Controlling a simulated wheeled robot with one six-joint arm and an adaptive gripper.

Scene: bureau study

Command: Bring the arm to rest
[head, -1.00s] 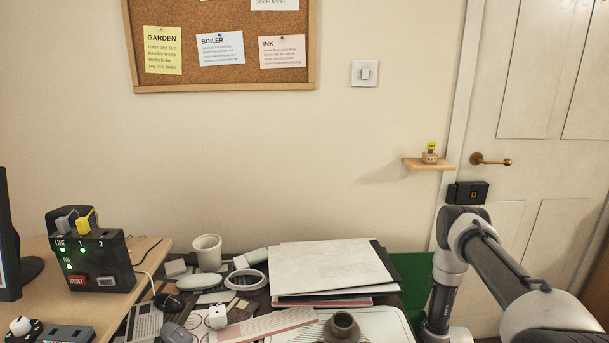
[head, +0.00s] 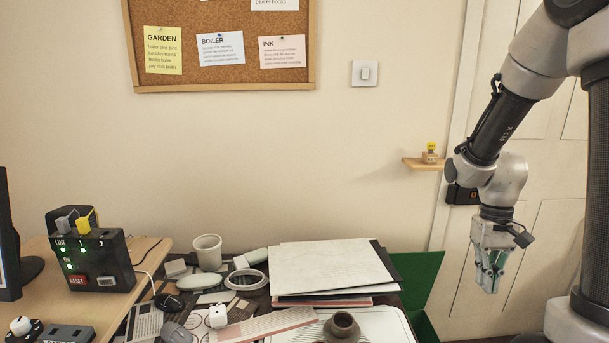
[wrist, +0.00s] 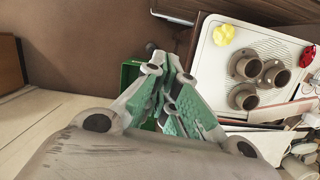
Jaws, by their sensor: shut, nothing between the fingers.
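My gripper (head: 490,284) hangs from my bent arm at the right of the head view, fingers pointing down, in front of the white door (head: 550,240). It is shut and empty. In the wrist view my gripper (wrist: 172,60) shows its green-padded fingers together, with nothing held between them. The gripper is to the right of the cluttered desk and apart from it. A green box (head: 418,285) stands on the floor side beside the desk, left of the gripper; it also shows behind the fingers in the wrist view (wrist: 130,75).
A white tray (wrist: 225,60) with brown cups (wrist: 276,75) and a yellow flower-shaped piece (wrist: 223,34) lies at the desk's near edge. A small wooden shelf (head: 422,164) and a black lock box (head: 460,194) are by the door. Papers (head: 330,268) cover the desk.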

